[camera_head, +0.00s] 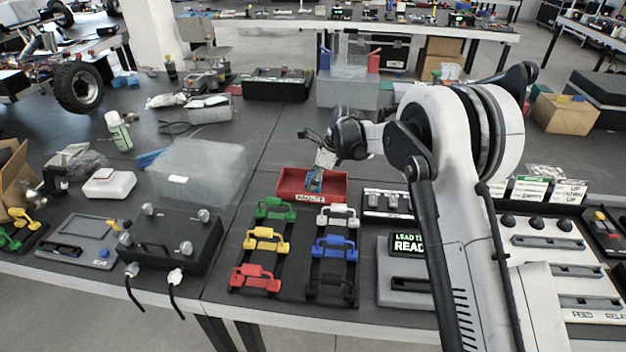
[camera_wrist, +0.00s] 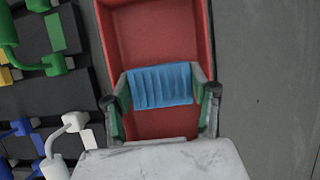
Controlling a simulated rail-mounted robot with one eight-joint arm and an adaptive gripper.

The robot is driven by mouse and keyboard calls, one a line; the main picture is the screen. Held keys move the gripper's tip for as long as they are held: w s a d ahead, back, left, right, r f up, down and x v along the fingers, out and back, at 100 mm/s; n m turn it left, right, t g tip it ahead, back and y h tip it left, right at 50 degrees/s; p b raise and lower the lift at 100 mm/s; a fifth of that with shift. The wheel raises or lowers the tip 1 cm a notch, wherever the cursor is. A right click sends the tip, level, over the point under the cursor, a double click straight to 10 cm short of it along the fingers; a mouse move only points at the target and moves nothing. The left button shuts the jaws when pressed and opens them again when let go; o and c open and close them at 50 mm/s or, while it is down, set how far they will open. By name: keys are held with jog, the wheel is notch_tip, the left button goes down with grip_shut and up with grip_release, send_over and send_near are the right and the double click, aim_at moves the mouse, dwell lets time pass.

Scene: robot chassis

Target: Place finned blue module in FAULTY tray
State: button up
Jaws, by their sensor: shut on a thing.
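The finned blue module (camera_wrist: 160,86) is between my gripper's two fingers (camera_wrist: 160,100) in the wrist view, and the fingers are shut on it. Behind it in that view lies the red FAULTY tray (camera_wrist: 150,35). In the head view the tray (camera_head: 338,189) stands on the table with its label on the front wall. My gripper (camera_head: 318,175) points down at the tray's middle, with the blue module (camera_head: 313,183) at its tips. I cannot tell whether the module touches the tray floor.
A rack of coloured handles (camera_head: 333,247) stands in front of the tray. A clear plastic box (camera_head: 200,170) is to the left. A lit display panel (camera_head: 408,243) and a switch panel (camera_head: 555,250) are to the right. Bare table lies beside the tray (camera_wrist: 265,80).

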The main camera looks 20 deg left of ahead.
jog(key=shift+f, duration=0.1)
jog(key=o, duration=1)
jog(key=shift+o, duration=0.2)
jog(key=v, duration=1.2)
jog(key=shift+a, duration=0.1)
